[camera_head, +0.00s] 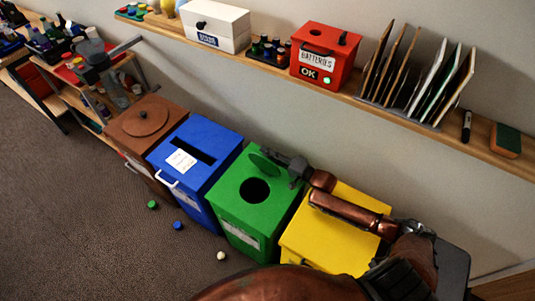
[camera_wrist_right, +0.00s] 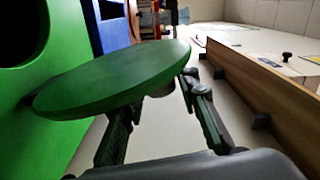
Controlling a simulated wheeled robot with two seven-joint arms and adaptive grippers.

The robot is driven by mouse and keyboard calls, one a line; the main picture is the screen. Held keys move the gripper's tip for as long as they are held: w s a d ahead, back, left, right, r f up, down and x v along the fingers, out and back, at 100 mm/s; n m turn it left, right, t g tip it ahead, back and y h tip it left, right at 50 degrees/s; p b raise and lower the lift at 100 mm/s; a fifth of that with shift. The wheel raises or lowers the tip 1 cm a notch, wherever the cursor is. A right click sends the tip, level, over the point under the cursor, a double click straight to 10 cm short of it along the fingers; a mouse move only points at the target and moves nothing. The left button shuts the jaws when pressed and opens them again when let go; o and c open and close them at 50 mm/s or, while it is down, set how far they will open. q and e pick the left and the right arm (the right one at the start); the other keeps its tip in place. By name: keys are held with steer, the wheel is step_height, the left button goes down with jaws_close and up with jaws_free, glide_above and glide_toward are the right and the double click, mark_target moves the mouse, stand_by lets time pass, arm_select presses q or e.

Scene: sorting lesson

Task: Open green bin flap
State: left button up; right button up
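The green bin (camera_head: 238,211) stands between the blue and yellow bins. Its round dark hole (camera_head: 255,190) is uncovered. The round green flap (camera_head: 262,164) is tilted up behind the hole, partly hidden by my right gripper (camera_head: 283,160). In the right wrist view the flap (camera_wrist_right: 115,80) stands out from the bin's green top. A small grey knob (camera_wrist_right: 160,90) shows at its underside. My right gripper (camera_wrist_right: 160,100) has its fingers apart on either side of the knob, close to the flap; contact cannot be told. My left gripper is not in view.
The blue bin (camera_head: 222,145) and brown bin (camera_head: 163,107) stand left, the yellow bin (camera_head: 317,240) right under my right arm. A wall shelf (camera_head: 365,112) above holds a red battery box (camera_head: 323,77) and upright panels. Small caps lie on the floor (camera_head: 100,220).

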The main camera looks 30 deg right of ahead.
jaws_close()
stand_by(0.3)
steer(key=shift+w+d+f+m+b, duration=0.15)
steer(key=shift+w+d+m, duration=0.2)
steer(key=shift+d+m, duration=0.3)
steer(key=shift+w+d+f+m+b, duration=0.15)
steer(key=shift+w+d+m, duration=0.2)
steer(key=shift+d+m, duration=0.25)
steer(key=shift+o, duration=1.8)
jaws_free()
steer(key=shift+r, duration=0.1)
